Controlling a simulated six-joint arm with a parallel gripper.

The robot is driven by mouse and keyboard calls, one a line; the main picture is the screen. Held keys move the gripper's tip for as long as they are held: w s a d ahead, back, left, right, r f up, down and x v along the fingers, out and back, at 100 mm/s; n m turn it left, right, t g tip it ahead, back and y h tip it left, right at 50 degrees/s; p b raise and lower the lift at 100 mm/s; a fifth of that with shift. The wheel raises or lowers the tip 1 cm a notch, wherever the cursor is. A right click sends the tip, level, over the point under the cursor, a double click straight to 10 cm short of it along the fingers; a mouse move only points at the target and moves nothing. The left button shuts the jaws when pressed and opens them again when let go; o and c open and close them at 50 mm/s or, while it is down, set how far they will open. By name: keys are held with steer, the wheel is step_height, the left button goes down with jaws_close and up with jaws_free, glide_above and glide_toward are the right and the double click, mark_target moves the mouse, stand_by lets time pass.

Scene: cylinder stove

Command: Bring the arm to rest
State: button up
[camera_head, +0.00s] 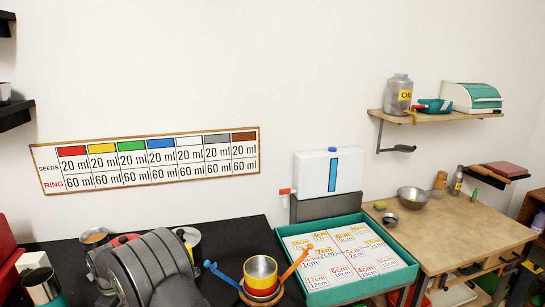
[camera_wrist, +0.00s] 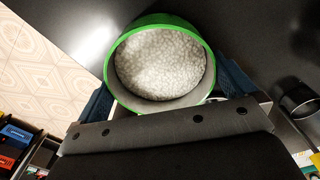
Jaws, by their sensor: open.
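My arm (camera_head: 155,265) reaches over the black counter at the lower left of the head view and hides my gripper there. In the wrist view my gripper (camera_wrist: 166,78) is open, with one blue finger on each side of a green-rimmed round container (camera_wrist: 206,52). The container holds white, grain-like pieces. I cannot tell whether either finger touches it.
A yellow cup (camera_head: 260,270) stands between blue and orange handles to the right of my arm. Farther right are a teal tray (camera_head: 283,232) of labelled cards and a wooden table (camera_head: 450,232). Cans and pots stand close around my arm.

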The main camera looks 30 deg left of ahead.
steer(key=r, duration=0.4)
steer(key=shift+w+r, duration=0.1)
steer(key=shift+w, duration=0.1)
steer(key=w+d+r+n, duration=1.2)
steer(key=w+d+n, duration=0.1)
steer(key=w+n, duration=0.3)
steer(key=shift+d+n, duration=0.4)
steer(key=shift+n, duration=0.3)
stand_by(0.4)
steer(key=shift+s+a+f+m, duration=0.5)
steer(key=shift+s+m, duration=0.15)
steer(key=shift+m, duration=0.8)
steer(key=shift+s+a+f+m, duration=0.4)
steer(key=shift+s+a+m, duration=0.2)
steer(key=shift+m, duration=0.8)
steer(key=shift+s+a+f+m, duration=0.45)
steer(key=shift+s+m, duration=0.2)
steer(key=shift+m, duration=0.8)
